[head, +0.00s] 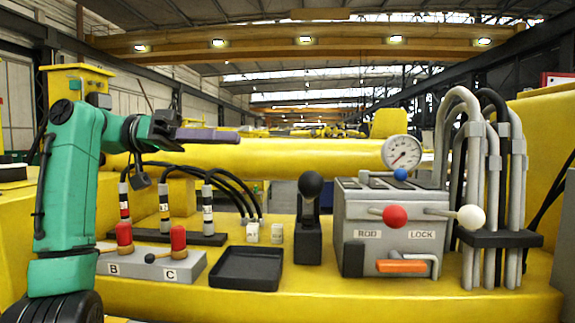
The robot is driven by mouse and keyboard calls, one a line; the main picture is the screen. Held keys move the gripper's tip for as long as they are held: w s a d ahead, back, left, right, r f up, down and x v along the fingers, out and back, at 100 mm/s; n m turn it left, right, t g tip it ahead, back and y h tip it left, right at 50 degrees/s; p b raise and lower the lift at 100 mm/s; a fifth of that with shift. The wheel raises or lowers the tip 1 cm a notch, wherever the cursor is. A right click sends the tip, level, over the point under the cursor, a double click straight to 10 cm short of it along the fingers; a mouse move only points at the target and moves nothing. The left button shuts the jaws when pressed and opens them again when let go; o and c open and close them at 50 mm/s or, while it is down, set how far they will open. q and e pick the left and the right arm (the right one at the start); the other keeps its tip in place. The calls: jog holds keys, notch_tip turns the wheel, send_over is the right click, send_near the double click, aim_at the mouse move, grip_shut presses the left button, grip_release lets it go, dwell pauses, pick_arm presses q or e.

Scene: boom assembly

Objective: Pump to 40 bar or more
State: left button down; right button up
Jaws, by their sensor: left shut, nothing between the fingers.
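A round white pressure gauge (402,152) stands above the grey control box (390,215). Its needle seems to point to the lower left, but the scale is too small to read. A black lever with a ball knob (311,185) stands upright in a black base (307,240) left of the box. The box carries a red knob (395,216), a white knob (471,217), a blue knob (400,174), an orange handle (401,266) and "ROD" and "LOCK" labels. My left gripper (232,135) is shut and empty, raised left of the gauge and lever. My right gripper is out of view.
An empty black tray (246,268) lies left of the lever. A grey block (150,264) marked B and C has red-topped parts (178,241). Black hoses (165,205) stand behind it. Thick grey pipes (470,150) rise right of the box.

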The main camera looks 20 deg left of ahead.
aim_at(309, 194)
pick_arm(q)
jog(key=w+d+f+p, duration=0.2)
jog(key=w+d+f, duration=0.1)
jog(key=d, duration=0.7)
jog(key=shift+d+f, duration=0.2)
jog(key=shift+f, duration=0.7)
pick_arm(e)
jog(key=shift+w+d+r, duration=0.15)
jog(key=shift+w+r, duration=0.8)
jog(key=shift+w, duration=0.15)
pick_arm(q)
jog(key=shift+d, duration=0.15)
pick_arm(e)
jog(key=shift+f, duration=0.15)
